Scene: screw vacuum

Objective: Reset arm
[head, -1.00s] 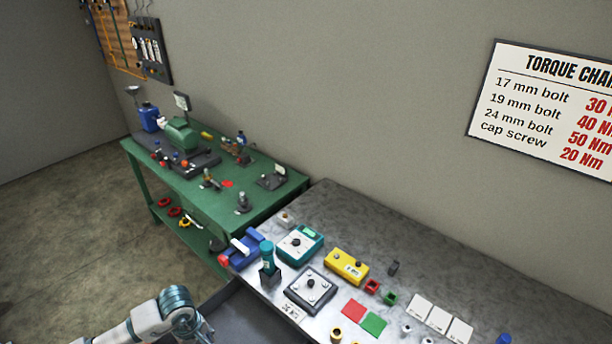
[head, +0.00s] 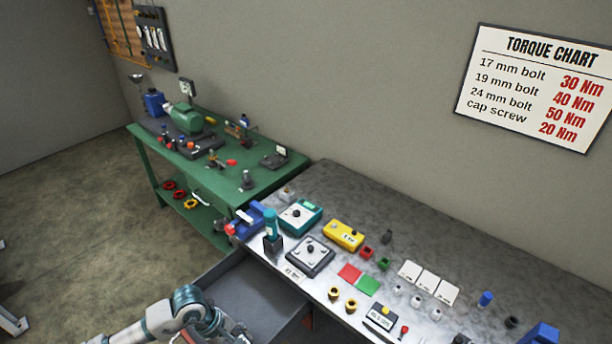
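My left arm (head: 188,310) comes in at the bottom left of the head view, bent, in front of the open drawer. It runs out of the bottom edge, so its gripper is not seen. My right arm and gripper are out of view. No object is seen in a gripper.
An open grey drawer (head: 252,296) juts from the grey workbench (head: 450,260). The bench carries a teal box (head: 299,216), a yellow box (head: 343,235), a square plate fixture (head: 310,255) and small parts. A green table (head: 255,184) stands behind left.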

